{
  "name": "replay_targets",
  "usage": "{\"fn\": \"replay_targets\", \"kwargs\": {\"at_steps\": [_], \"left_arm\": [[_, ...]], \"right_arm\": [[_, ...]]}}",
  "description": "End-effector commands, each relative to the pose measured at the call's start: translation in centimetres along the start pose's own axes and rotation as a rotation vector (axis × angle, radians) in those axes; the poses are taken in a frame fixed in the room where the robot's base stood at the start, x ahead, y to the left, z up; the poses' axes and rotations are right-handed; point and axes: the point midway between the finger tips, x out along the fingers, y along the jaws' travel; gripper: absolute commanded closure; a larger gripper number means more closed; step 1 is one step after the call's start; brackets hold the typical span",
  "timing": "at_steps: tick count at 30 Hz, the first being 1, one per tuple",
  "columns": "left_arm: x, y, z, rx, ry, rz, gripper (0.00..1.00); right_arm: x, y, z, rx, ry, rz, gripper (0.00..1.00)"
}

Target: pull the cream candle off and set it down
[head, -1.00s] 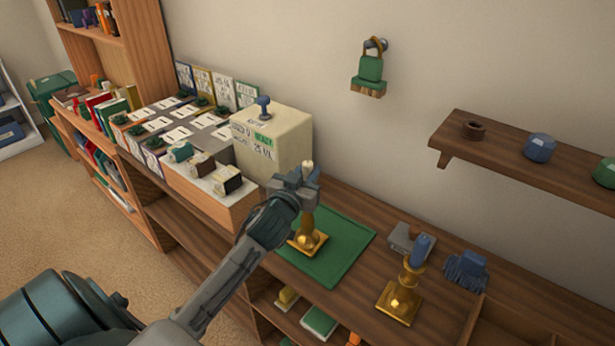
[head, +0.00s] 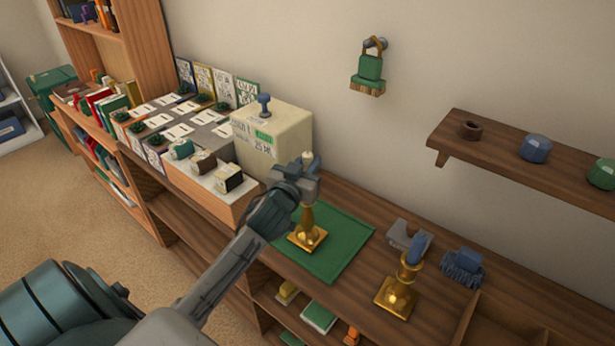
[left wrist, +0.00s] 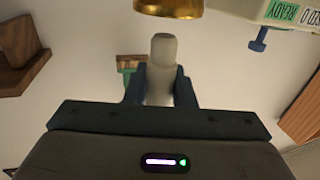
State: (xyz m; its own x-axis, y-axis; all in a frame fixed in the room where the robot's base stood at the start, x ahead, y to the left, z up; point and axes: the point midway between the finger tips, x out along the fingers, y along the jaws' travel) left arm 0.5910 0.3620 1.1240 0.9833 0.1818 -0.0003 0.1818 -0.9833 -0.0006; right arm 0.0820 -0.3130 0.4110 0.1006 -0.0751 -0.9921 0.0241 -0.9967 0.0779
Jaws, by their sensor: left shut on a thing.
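The cream candle (head: 307,158) is gripped by my left gripper (head: 307,178), and its pale tip shows above the fingers. In the left wrist view the candle (left wrist: 162,55) stands between the two dark fingers (left wrist: 162,88). That view is upside down, and a narrow gap shows between the candle's end and the brass rim (left wrist: 170,10). The brass candlestick (head: 307,232) stands upright below the gripper on the green mat (head: 345,245); its top is partly hidden by my gripper. My right gripper is in neither view.
A second brass candlestick (head: 398,292) with a blue candle (head: 416,249) stands to the right. A cream box (head: 290,133) with a blue knob is close behind my gripper. The mat's right side is clear.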

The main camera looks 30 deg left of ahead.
Motion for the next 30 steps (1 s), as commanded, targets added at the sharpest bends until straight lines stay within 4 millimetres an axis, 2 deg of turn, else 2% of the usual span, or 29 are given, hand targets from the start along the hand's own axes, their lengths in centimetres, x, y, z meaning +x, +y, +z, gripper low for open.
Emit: {"fn": "replay_targets", "kwargs": {"at_steps": [5, 22, 30], "left_arm": [[0.0, 0.0, -0.4, 0.0, 0.001, 0.0, 1.0], [0.0, 0.0, -3.9, 0.0, 0.0, 0.0, 1.0], [0.0, 0.0, -4.0, 0.0, 0.0, 0.0, 1.0]], "right_arm": [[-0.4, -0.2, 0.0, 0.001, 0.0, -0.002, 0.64], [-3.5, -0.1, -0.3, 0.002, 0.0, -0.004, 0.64], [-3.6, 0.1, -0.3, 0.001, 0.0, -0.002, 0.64]]}}
